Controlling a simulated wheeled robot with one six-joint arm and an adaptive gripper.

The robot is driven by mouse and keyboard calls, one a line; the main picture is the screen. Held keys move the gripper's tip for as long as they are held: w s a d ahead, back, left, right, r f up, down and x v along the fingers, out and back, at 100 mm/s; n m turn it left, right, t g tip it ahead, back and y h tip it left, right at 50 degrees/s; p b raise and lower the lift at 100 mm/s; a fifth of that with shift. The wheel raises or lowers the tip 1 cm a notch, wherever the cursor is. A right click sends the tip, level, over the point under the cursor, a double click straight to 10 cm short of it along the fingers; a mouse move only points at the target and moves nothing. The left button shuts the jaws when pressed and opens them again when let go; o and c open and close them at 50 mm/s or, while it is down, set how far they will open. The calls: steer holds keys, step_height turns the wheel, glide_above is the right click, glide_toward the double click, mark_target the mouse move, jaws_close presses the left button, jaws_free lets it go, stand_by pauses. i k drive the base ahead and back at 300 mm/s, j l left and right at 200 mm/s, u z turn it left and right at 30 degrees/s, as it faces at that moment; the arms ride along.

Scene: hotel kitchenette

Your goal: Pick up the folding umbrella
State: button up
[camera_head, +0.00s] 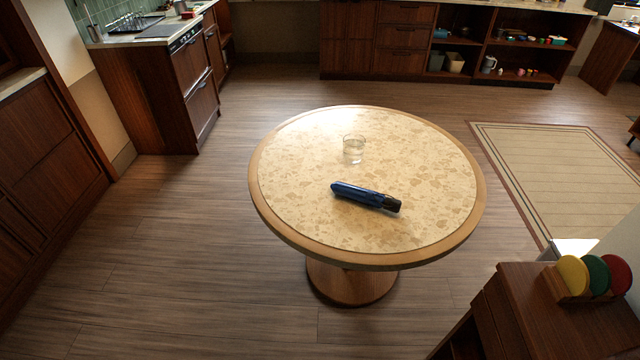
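The folding umbrella (364,195) is dark blue with a black handle end at its right. It lies on its side on the round table (300,215), a little right of the table's middle, and slants slightly down to the right. The table has a speckled cream top, a wooden rim and a round wooden base. My gripper does not show in the head view.
A clear glass (354,149) stands on the table behind the umbrella. A cabinet (535,310) with a rack of coloured discs (590,276) stands at the lower right. A striped rug (560,170) lies at the right. The wooden floor (180,260) left of the table is clear.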

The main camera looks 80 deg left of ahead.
mark_target(369, 197)
steer(key=u, duration=1.65)
steer(key=i+j+z, duration=0.15)
steer(key=z, duration=0.2)
steer(key=i+j+z, duration=0.2)
steer(key=z, duration=0.2)
steer(key=i+j+z, duration=0.35)
steer(key=k+l, duration=0.05)
steer(key=k, duration=0.05)
